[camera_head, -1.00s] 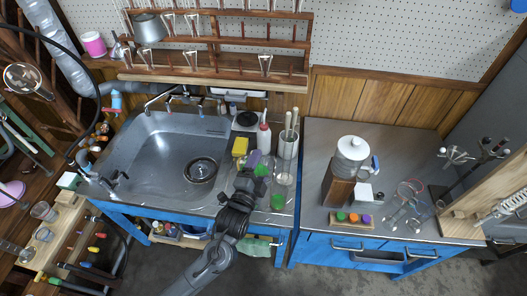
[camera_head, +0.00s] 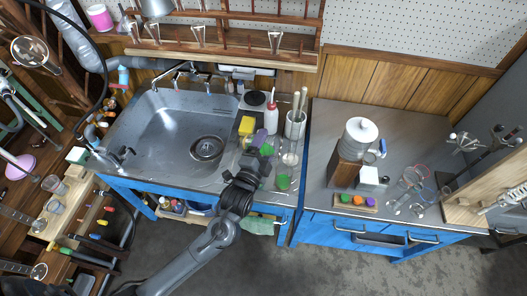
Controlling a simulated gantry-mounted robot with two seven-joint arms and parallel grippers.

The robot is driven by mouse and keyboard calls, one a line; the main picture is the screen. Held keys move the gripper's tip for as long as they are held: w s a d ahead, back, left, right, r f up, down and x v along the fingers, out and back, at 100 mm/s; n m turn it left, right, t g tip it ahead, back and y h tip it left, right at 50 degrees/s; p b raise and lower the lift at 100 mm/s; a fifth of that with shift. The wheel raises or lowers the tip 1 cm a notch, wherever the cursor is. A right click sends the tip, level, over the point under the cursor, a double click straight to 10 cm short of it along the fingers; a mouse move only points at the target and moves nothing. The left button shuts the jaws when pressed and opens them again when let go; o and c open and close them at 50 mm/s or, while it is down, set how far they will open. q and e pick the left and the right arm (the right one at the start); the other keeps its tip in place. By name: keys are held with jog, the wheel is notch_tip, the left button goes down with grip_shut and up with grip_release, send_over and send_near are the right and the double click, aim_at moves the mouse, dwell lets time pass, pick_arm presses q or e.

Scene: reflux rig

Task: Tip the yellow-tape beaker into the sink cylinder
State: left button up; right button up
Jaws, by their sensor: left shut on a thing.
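My left gripper (camera_head: 259,157) is over the right-hand ledge of the steel sink (camera_head: 160,142). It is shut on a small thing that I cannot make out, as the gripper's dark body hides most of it. Clear glass outlines show around the fingers, beside green and purple patches. I cannot pick out the yellow tape or say which vessel is the yellow-tape beaker. A clear upright glass vessel (camera_head: 290,158) stands just right of the gripper; I cannot tell whether it is the sink cylinder. My right gripper is not in view.
A yellow block (camera_head: 247,126), a red-capped bottle (camera_head: 271,119) and a pale holder of rods (camera_head: 295,126) stand behind the gripper. A green item (camera_head: 283,182) lies near the front edge. The sink basin looks empty. A wooden rack (camera_head: 225,48) hangs behind.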

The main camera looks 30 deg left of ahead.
pick_arm(q)
jog(key=w+a+r+n+y, duration=0.1)
jog(key=w, duration=0.5)
jog(key=w+a+r+n+g+y, duration=0.1)
jog(key=w+y, duration=0.1)
jog(key=w, duration=0.5)
jog(key=shift+a+n+y, duration=0.2)
jog(key=shift+n+y, duration=0.1)
jog(key=shift+r, duration=0.1)
jog(key=shift+r+m+p, duration=0.2)
jog(key=shift+m+p, duration=0.2)
jog(key=shift+p, duration=0.75)
jog(key=shift+d, duration=0.1)
jog(key=shift+r+m, duration=0.1)
jog(key=shift+m, duration=0.4)
